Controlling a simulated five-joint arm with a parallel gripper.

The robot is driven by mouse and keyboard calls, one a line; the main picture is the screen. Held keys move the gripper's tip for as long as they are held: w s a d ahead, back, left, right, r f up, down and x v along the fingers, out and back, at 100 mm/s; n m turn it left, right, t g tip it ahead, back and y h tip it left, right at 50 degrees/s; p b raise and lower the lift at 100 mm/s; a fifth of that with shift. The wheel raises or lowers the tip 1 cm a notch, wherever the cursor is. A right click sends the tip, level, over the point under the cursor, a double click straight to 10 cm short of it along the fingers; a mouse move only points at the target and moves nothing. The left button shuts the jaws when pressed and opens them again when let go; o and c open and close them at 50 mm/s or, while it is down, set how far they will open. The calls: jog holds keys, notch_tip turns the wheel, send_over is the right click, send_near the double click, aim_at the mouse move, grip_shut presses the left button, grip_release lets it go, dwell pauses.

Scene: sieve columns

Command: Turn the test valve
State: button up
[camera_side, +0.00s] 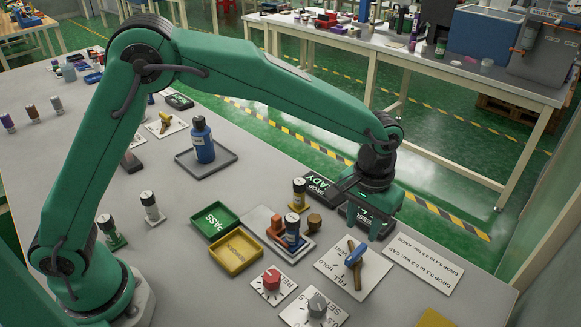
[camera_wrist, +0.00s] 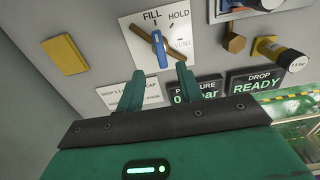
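The test valve (camera_side: 355,256) sits on a white plate lettered FILL, HOLD and VENT. It also shows in the wrist view (camera_wrist: 161,50), with a blue lever and a brass-coloured bar. The blue end points toward my gripper, and the brass bar slants up and left, to the left of the FILL lettering. My gripper (camera_side: 364,228) is above the plate's far edge, pointing down. In the wrist view my gripper (camera_wrist: 161,70) has its two green fingers apart with nothing between them. The lever lies just beyond the fingertips and appears untouched.
A DROP panel reading READY (camera_wrist: 254,83) and a partly hidden PRESSURE panel (camera_wrist: 196,92) stand beside the valve. A red knob (camera_side: 271,279), a grey knob (camera_side: 317,304), a PASS tray (camera_side: 214,220) and a yellow tray (camera_side: 236,252) lie left of it. A yellow block (camera_wrist: 64,54) lies nearby.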

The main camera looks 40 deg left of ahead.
aim_at(357, 252)
jog(key=shift+f, duration=0.15)
jog(key=shift+f, duration=3.75)
grip_shut()
